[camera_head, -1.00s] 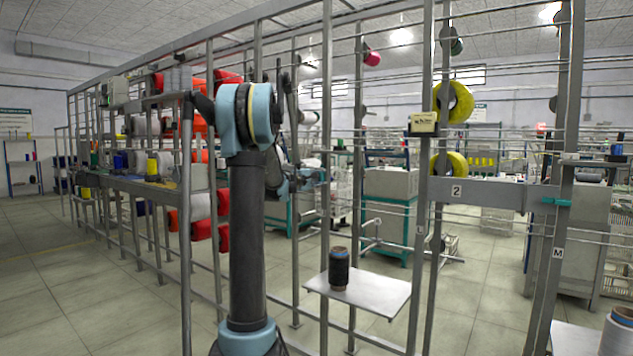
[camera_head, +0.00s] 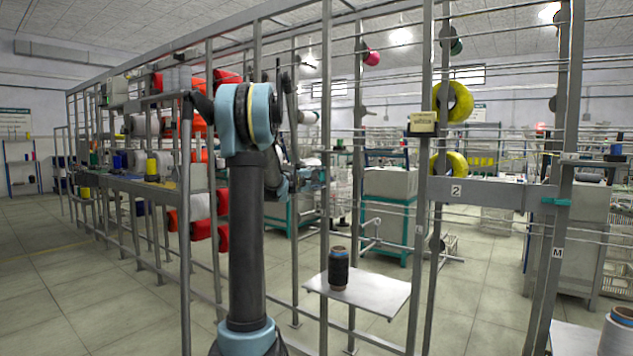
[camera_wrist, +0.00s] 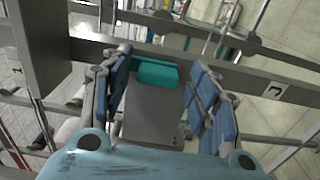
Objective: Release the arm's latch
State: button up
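In the wrist view, a teal block-shaped latch (camera_wrist: 155,73) sits on a grey metal beam (camera_wrist: 230,78). My gripper (camera_wrist: 158,66) has its two blue-padded fingers spread, one on each side of the latch. Gaps show between the pads and the latch, and I see no clear contact. A grey flat surface lies below the latch between the fingers. In the head view my gripper (camera_head: 312,178) is small and partly hidden behind frame posts. A similar teal piece (camera_head: 556,202) shows at the right end of the beam marked 2 (camera_head: 480,192), far from my gripper.
A dark bobbin (camera_head: 339,268) stands on a small grey shelf (camera_head: 375,298). Upright posts (camera_head: 325,120) and thin rails surround my arm. Yellow spools (camera_head: 460,103) hang on the right. A marked label (camera_wrist: 272,92) is on the beam in the wrist view. Open floor lies at left.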

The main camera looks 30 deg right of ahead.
jog(key=shift+a, duration=0.1)
jog(key=v, duration=1.1)
jog(key=shift+a, duration=0.35)
jog(key=shift+s+f, duration=0.1)
jog(key=s+a+f+m+g+y, duration=0.1)
jog(key=s+a+f+y, duration=0.4)
jog(key=s+a+f, duration=0.6)
jog(key=s+a+f+m+g+y, duration=0.1)
jog(key=s+a+f+g+y, duration=0.1)
jog(key=s+a+f+y, duration=0.4)
jog(key=s+a+f+m+g+y, duration=0.1)
jog(key=s+a+f+y, duration=0.4)
jog(key=s+a+f, duration=1.1)
jog(key=s+a+m, duration=0.1)
jog(key=s+a, duration=0.2)
jog(key=a, duration=0.6)
jog(key=shift+s+g+y, duration=0.3)
jog(key=shift+s, duration=0.1)
jog(key=shift+d+f, duration=0.1)
jog(key=shift+f, duration=0.05)
jog(key=shift+w+f, duration=0.2)
jog(key=shift+w, duration=0.25)
